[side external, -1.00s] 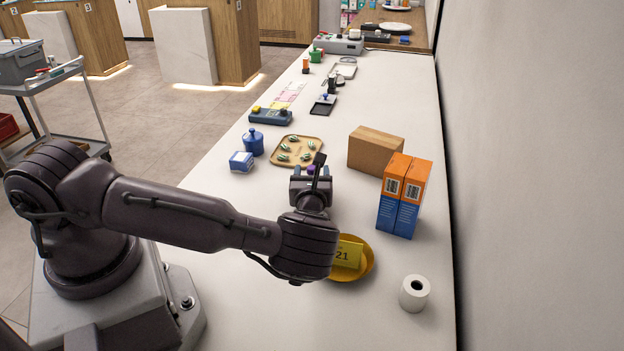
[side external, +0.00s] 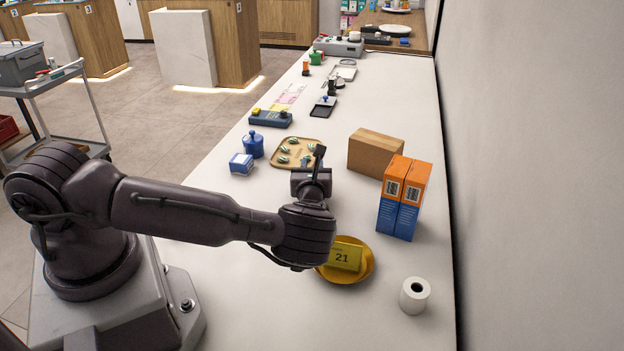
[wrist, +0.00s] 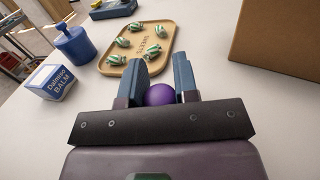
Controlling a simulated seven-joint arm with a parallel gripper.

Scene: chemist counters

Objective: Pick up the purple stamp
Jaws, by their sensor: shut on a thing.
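The purple stamp (wrist: 160,95) shows in the wrist view as a round purple knob between my two fingers. My gripper (wrist: 160,75) is shut on it, with one finger on each side of the knob. The lower part of the stamp is hidden behind the gripper's dark bar. In the side view my gripper (side external: 311,180) is over the counter, just in front of the tan tray, and its own body hides the stamp there. I cannot tell whether the stamp's base touches the counter.
A tan tray (side external: 279,163) of green-and-white sweets lies just beyond. A blue jar (side external: 254,145) and balm box (side external: 241,163) stand left. A cardboard box (side external: 375,151) and orange-blue cartons (side external: 399,215) stand right. A yellow dish (side external: 368,268) and paper roll (side external: 414,294) are nearer.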

